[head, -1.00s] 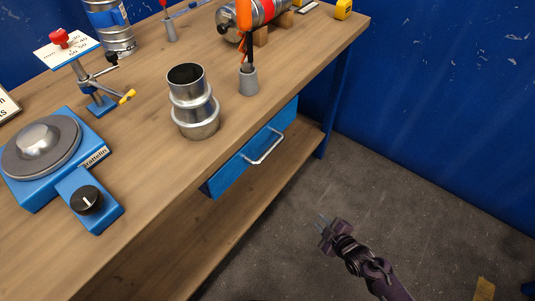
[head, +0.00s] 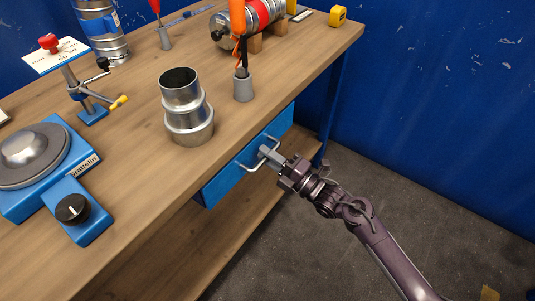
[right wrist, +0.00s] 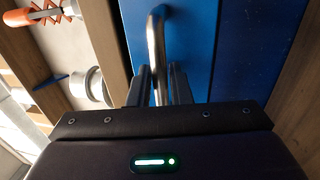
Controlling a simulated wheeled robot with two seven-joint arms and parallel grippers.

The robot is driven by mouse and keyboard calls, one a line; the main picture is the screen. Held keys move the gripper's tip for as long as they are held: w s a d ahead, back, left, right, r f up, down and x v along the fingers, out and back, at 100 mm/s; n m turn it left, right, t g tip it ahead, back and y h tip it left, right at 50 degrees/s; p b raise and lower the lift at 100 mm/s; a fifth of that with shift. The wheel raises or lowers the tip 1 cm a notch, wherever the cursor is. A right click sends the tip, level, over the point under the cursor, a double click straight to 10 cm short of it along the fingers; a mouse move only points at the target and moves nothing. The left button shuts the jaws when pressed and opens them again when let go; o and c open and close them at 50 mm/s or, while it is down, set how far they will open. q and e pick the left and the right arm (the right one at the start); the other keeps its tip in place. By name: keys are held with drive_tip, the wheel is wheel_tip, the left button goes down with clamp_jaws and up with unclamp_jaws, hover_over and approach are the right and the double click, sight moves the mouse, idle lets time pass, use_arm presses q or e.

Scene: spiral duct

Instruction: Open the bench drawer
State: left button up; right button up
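The bench drawer (head: 222,182) has a blue front under the wooden bench top and looks pushed in. Its silver bar handle (head: 246,167) runs along the front and also shows in the right wrist view (right wrist: 155,42). My right gripper (head: 266,154) is at the far half of the handle. In the right wrist view its two dark fingers (right wrist: 159,86) stand close on either side of the bar, with hardly any gap, so it looks shut on the handle. The fingertips' contact is partly hidden. My left gripper is not in view.
On the bench top (head: 135,165) stand a stepped metal duct piece (head: 188,115), a blue turntable device (head: 45,165), a gauge stand (head: 92,108) and a grey holder (head: 243,88) with an orange-handled tool. A lower shelf (head: 235,235) lies below.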

drive_tip(key=shift+w+a, duration=0.15)
drive_tip(key=shift+c, duration=0.5)
clamp_jaws()
drive_tip(key=r+p+v, duration=0.2)
drive_tip(key=v, duration=1)
drive_tip(key=r+p+v, duration=0.2)
drive_tip(key=v, duration=1)
drive_tip(key=shift+s+d+r+p, duration=0.3)
drive_tip(key=shift+s+d+p, duration=0.05)
drive_tip(key=shift+d+p, duration=0.05)
drive_tip(key=shift+o, duration=0.5)
unclamp_jaws()
